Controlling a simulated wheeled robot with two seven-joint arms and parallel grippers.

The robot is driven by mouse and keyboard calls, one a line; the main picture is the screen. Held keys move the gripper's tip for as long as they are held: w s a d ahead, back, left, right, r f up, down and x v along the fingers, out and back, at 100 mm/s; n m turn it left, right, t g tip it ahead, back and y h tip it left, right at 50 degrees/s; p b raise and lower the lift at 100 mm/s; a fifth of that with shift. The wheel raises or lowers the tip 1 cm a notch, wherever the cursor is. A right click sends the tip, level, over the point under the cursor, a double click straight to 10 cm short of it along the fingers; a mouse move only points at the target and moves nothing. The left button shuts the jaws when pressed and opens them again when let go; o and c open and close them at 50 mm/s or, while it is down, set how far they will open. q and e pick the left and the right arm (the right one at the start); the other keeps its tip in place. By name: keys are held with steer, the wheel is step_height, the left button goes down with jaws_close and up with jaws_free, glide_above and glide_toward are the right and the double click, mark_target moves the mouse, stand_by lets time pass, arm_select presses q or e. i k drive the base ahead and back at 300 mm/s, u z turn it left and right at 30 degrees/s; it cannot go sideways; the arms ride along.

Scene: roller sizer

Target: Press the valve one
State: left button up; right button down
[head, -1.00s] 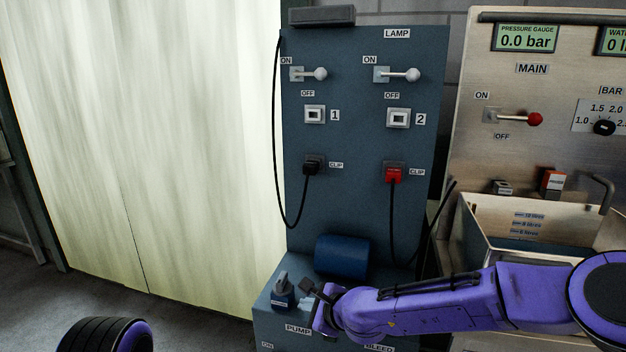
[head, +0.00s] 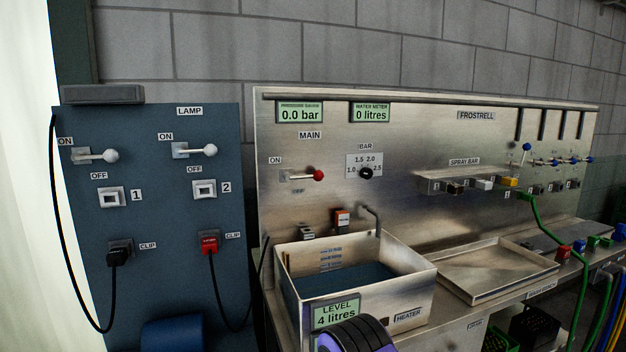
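A row of small valve levers with blue knobs (head: 555,162) sits at the right end of the steel FROSTRELL panel (head: 430,140). The leftmost lever (head: 526,148) stands raised. The others point outward to the right. Neither gripper is in view. Only a purple and black part of my arm (head: 355,335) shows at the bottom edge.
The steel tank (head: 355,297) holds water and its display reads 4 litres. An empty tray (head: 500,272) lies right of it. The blue lamp panel (head: 150,240) stands left. Green, blue and yellow hoses hang at the right edge. The gauge (head: 299,113) reads 0.0 bar.

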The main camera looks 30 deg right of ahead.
mark_target(526, 147)
steer(key=z, duration=3.3)
steer(key=i, duration=1.6)
steer(key=u, duration=1.5)
steer(key=k, duration=0.15)
steer(key=z, duration=0.15)
